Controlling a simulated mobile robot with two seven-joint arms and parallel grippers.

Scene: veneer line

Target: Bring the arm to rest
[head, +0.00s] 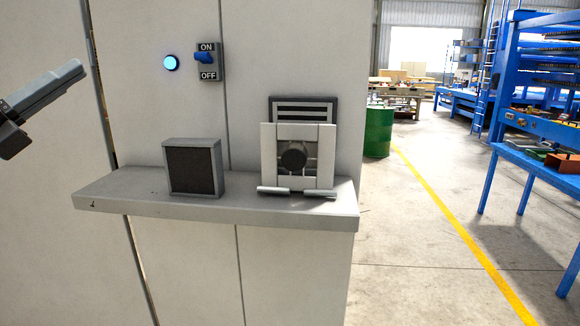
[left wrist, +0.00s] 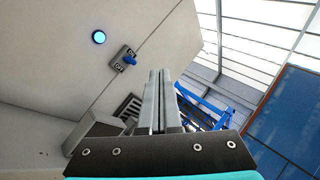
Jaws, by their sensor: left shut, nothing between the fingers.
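My left gripper (head: 72,75) comes in from the left edge in the head view, in front of the grey cabinet (head: 160,60). It is shut and holds nothing. It is apart from the cabinet's controls and its shelf. In the left wrist view its fingers (left wrist: 160,78) lie side by side in the middle of the picture. A blue switch lever (head: 204,57) sits between the ON and OFF labels, to the right of a lit blue lamp (head: 171,63). The lever (left wrist: 129,59) and lamp (left wrist: 99,37) also show in the left wrist view. My right gripper is not in view.
A grey shelf (head: 130,196) juts from the cabinet. It bears a dark-faced box (head: 192,170) and a pale framed fixture with a black knob (head: 293,156). A dark slotted vent (head: 304,108) is behind the fixture. A green drum (head: 378,132) and blue racks (head: 545,125) stand farther right, beyond open floor.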

